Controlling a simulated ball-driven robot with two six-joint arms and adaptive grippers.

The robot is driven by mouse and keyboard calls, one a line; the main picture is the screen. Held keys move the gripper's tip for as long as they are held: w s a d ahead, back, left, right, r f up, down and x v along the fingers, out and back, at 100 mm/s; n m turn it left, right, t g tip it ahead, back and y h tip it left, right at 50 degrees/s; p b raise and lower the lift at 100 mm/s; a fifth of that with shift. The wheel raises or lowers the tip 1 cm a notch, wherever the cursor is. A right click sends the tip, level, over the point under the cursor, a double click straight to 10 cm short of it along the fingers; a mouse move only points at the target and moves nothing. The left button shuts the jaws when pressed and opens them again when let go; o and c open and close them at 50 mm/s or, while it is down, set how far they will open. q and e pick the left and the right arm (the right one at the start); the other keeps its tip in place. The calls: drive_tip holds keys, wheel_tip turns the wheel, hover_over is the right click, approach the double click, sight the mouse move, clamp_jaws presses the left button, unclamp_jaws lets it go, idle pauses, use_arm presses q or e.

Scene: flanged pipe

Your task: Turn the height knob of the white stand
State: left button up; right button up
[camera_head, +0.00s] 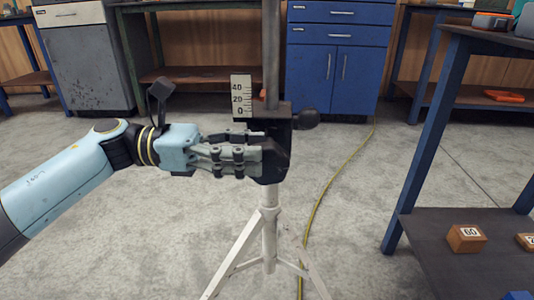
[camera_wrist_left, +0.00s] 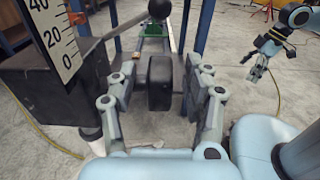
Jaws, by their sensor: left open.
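The white stand (camera_head: 269,240) is upright on tripod legs, with a black head block (camera_head: 276,165) and a dark post rising from it. A white scale plate (camera_head: 241,96) marked 0, 20, 40 is on the block; it also shows in the left wrist view (camera_wrist_left: 56,35). My left gripper (camera_head: 258,155) is at the block's left front. In the left wrist view, the black knob (camera_wrist_left: 160,82) is between its open fingers, with gaps visible at the sides.
A black ball-ended handle (camera_head: 307,118) sticks out right of the block. A yellow cable (camera_head: 330,185) runs along the floor behind. A dark workbench (camera_head: 470,240) with wooden blocks stands at right; a blue cabinet (camera_head: 340,65) is behind. Floor left of the stand is clear.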

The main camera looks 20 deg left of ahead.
sight(267, 144)
use_arm(q)
drive_tip(key=shift+x, duration=1.5)
drive_tip(key=shift+r, duration=0.1)
clamp_jaws()
